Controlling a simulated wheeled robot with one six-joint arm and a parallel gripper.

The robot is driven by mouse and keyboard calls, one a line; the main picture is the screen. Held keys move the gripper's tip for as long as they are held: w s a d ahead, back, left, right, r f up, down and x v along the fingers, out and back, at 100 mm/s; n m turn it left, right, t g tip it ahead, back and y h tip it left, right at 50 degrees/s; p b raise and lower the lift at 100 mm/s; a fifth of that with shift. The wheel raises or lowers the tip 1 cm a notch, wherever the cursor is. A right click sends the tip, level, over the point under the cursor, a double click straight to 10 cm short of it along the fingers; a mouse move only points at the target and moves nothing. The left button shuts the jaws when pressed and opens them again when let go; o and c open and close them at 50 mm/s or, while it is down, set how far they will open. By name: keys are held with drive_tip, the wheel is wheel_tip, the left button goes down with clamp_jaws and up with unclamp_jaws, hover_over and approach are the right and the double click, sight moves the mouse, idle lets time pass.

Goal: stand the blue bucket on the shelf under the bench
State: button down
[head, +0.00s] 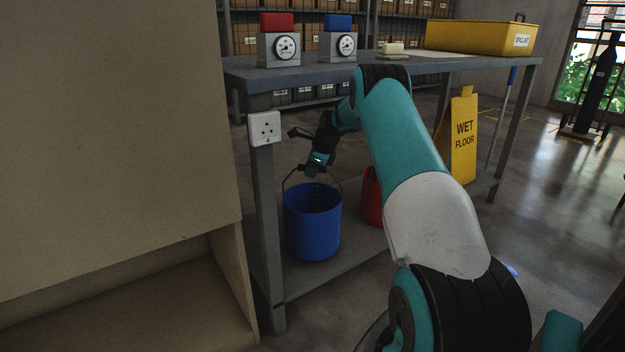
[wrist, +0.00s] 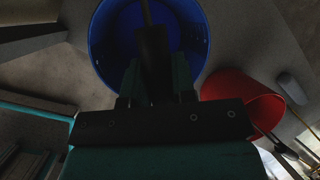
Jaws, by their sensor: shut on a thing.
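The blue bucket (head: 312,222) is upright under the bench (head: 400,66), over the near left part of the lower shelf (head: 350,258). Its wire handle is raised. My gripper (head: 314,172) is shut on the handle above the bucket's mouth. In the wrist view the gripper (wrist: 150,50) covers the middle of the blue bucket (wrist: 200,30), which looks empty where I can see inside. I cannot tell whether the bucket's base touches the shelf or hangs just above it.
A red bucket (head: 372,197) stands right of the blue one, partly behind my arm; it also shows in the wrist view (wrist: 243,90). A bench leg (head: 268,225) with a socket box is close on the left. A yellow wet-floor sign (head: 464,138) stands at the right.

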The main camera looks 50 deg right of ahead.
wheel_tip(320, 180, down, 2)
drive_tip(key=shift+b, duration=0.4)
drive_tip(key=c, duration=0.9)
unclamp_jaws()
drive_tip(key=shift+f, duration=0.2)
drive_tip(key=shift+c, duration=0.2)
drive_tip(key=p+v, duration=0.2)
drive_tip(key=v, duration=0.2)
drive_tip(key=shift+r, duration=0.1)
drive_tip(key=s+d+p, duration=0.1)
drive_tip(key=s+p, duration=0.3)
drive_tip(key=s, duration=0.7)
drive_tip(key=shift+s+f, duration=0.3)
drive_tip(key=shift+f, duration=0.15)
drive_tip(key=shift+d, duration=0.1)
